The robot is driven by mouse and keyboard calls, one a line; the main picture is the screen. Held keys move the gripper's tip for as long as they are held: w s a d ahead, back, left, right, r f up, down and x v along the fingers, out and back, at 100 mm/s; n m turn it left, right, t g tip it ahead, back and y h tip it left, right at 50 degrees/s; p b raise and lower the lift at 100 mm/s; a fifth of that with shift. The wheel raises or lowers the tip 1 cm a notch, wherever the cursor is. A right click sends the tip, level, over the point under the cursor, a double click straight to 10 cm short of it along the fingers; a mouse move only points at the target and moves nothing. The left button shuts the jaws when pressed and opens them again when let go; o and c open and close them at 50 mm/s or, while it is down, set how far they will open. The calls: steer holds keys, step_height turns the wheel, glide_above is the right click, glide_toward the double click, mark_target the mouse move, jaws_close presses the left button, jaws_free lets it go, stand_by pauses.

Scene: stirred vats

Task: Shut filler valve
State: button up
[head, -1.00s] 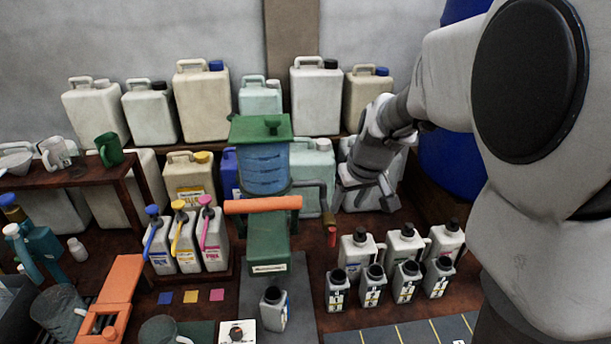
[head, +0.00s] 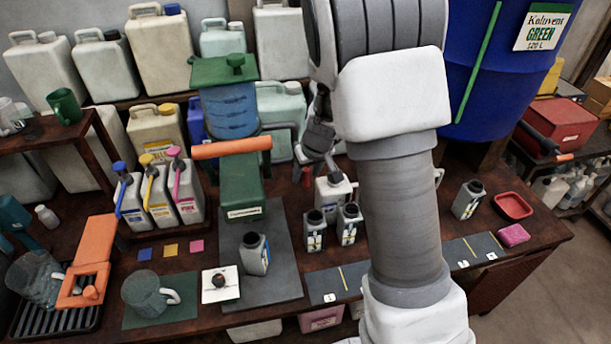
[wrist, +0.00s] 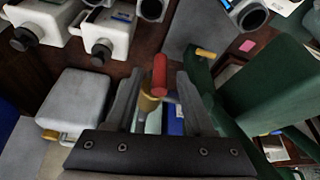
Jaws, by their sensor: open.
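The filler has a blue ribbed tank (head: 230,110) with a green lid, above a green body (head: 232,188). The filler valve, with its red handle (wrist: 159,75) and brass-coloured body (wrist: 148,103), shows in the wrist view. The handle points up in that picture, between the two fingers. In the head view the red handle (head: 306,177) is small and just below my gripper (head: 318,158). My gripper is open, and in the wrist view its fingers (wrist: 156,88) stand on either side of the valve. I cannot tell whether they touch it.
A grey bottle (head: 255,255) stands on the grey mat before the filler. Small bottles (head: 314,232) stand right of it, some hidden by my arm. Large canisters line the back. A blue drum (head: 500,70) and a red dish (head: 513,206) are at right.

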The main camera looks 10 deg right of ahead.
steer(key=shift+x, duration=0.8)
steer(key=shift+c, duration=0.2)
jaws_close()
